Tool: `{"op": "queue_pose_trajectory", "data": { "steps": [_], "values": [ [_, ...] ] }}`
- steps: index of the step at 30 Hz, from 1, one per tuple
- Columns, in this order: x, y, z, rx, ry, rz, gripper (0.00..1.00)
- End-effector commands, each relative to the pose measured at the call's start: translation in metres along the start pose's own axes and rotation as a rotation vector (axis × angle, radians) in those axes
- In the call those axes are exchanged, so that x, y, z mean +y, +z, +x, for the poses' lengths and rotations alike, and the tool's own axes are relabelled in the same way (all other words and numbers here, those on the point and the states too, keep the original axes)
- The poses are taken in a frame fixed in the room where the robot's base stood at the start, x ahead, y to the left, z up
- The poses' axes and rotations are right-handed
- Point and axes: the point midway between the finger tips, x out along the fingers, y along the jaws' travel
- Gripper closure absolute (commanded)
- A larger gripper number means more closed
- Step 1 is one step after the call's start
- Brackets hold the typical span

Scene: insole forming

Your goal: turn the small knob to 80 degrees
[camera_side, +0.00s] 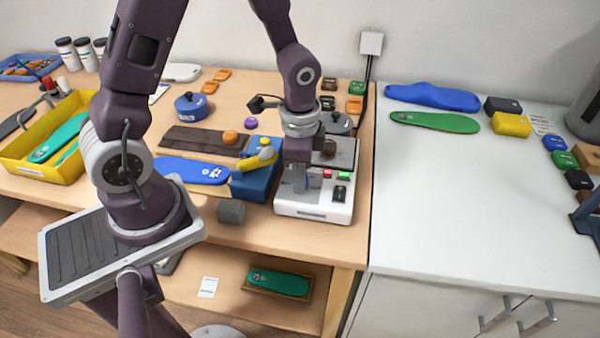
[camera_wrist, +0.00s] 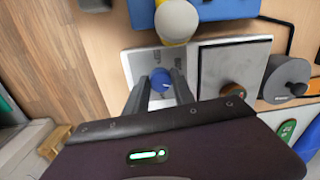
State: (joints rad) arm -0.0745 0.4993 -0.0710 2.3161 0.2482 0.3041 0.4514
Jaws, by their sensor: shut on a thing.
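The small blue knob (camera_wrist: 161,80) sits on the top of a white machine (camera_wrist: 136,66) in the wrist view. A white mark shows on the knob's face. My gripper (camera_wrist: 161,86) has one finger on each side of the knob and is shut on it. In the side view, my gripper (camera_side: 300,186) points down onto the front left of the white machine (camera_side: 312,211). The knob is hidden there by the fingers. The knob's exact angle cannot be read, and the scale marks beside it are too small to read.
A blue block (camera_side: 254,183) with a yellow lever (camera_side: 258,160) stands close left of my gripper. Red (camera_side: 327,173) and green (camera_side: 344,175) buttons are just right.

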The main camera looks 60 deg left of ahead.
Motion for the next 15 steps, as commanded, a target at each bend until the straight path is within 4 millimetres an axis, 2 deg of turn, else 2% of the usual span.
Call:
{"op": "queue_pose_trajectory", "data": {
  "steps": [15],
  "values": [
    [-0.0001,-0.0022,-0.0007,-0.021,-0.002,-0.486,1.00]
  ]
}}
